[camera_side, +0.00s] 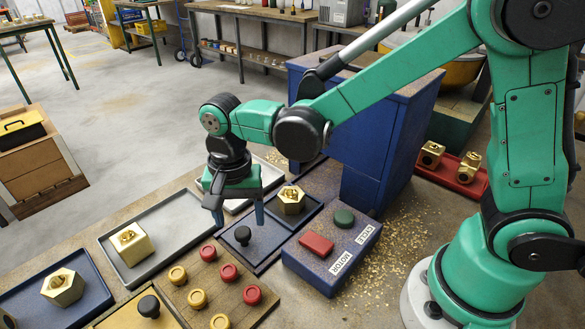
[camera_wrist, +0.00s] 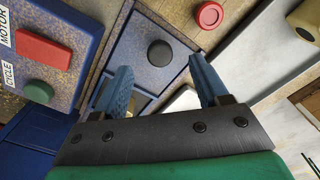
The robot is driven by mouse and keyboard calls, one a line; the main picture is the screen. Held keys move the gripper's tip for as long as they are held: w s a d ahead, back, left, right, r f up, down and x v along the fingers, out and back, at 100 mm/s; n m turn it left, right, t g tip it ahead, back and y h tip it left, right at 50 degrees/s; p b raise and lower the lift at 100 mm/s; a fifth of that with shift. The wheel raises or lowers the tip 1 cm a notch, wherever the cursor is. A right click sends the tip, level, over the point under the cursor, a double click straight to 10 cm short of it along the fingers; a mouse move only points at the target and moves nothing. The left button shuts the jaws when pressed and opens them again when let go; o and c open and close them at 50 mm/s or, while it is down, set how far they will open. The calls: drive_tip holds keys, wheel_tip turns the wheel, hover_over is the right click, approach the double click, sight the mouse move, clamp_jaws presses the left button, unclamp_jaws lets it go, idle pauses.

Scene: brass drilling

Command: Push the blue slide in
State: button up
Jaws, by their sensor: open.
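The blue slide (camera_side: 264,246) is a flat dark blue plate with a black knob (camera_side: 242,236) standing near its front end. A brass hex piece (camera_side: 291,200) sits at its far end, near the blue machine housing. My gripper (camera_side: 239,214) is above the slide, fingers pointing down, with the knob just below and toward the front of them. In the wrist view my gripper (camera_wrist: 160,66) is open and empty, and the round knob (camera_wrist: 160,53) shows beyond the gap between the fingertips, apart from both. The slide's plate (camera_wrist: 140,75) also shows there.
A blue control box (camera_side: 331,258) with a red MOTOR button and green CYCLE button stands right of the slide. A wooden board (camera_side: 215,282) with red and yellow discs is to the left. Trays hold brass parts (camera_side: 131,242). The tall blue housing (camera_side: 375,140) rises behind.

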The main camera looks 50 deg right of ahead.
sight(243, 231)
drive_tip(key=shift+f, duration=1.7)
clamp_jaws()
drive_tip(key=shift+d, duration=0.1)
